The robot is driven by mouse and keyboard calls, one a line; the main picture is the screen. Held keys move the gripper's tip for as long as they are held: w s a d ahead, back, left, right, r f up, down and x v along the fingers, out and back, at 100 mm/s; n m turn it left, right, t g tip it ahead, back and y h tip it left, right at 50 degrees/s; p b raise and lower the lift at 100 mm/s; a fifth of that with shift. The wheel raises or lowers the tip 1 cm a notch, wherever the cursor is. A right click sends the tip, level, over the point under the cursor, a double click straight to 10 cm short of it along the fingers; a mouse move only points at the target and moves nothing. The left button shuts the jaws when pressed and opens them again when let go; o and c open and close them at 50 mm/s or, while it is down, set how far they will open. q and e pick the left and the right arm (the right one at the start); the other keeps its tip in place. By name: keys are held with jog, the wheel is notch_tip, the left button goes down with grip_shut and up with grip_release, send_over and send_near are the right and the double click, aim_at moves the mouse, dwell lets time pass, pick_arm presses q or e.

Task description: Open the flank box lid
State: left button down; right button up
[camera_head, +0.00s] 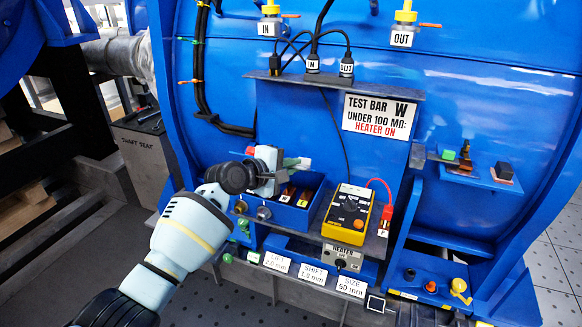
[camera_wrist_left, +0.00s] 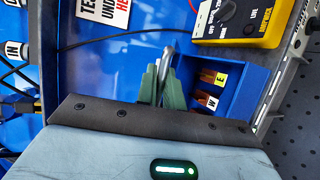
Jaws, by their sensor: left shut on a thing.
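My left gripper (camera_head: 298,163) comes in from the lower left and hovers at the upper edge of a blue box (camera_head: 312,218) on the machine's flank. In the left wrist view, its green fingers (camera_wrist_left: 164,80) are closed around a thin grey piece (camera_wrist_left: 168,56), which looks like a bar or handle. I cannot tell whether this piece belongs to the lid. The gripper body hides part of the box's back edge. My right gripper is not in view.
A yellow meter (camera_head: 347,212) stands on the ledge just right of the box, with a red lead (camera_head: 386,192) to a terminal. A black cable hangs from the dark shelf (camera_head: 335,86) above. Labels (camera_head: 313,274) line the front ledge.

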pick_arm(q)
jog(key=c, duration=1.5)
grip_release()
jog(key=shift+c, duration=0.2)
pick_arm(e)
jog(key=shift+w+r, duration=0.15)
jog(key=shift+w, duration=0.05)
pick_arm(q)
jog(key=shift+s+a+r, duration=0.1)
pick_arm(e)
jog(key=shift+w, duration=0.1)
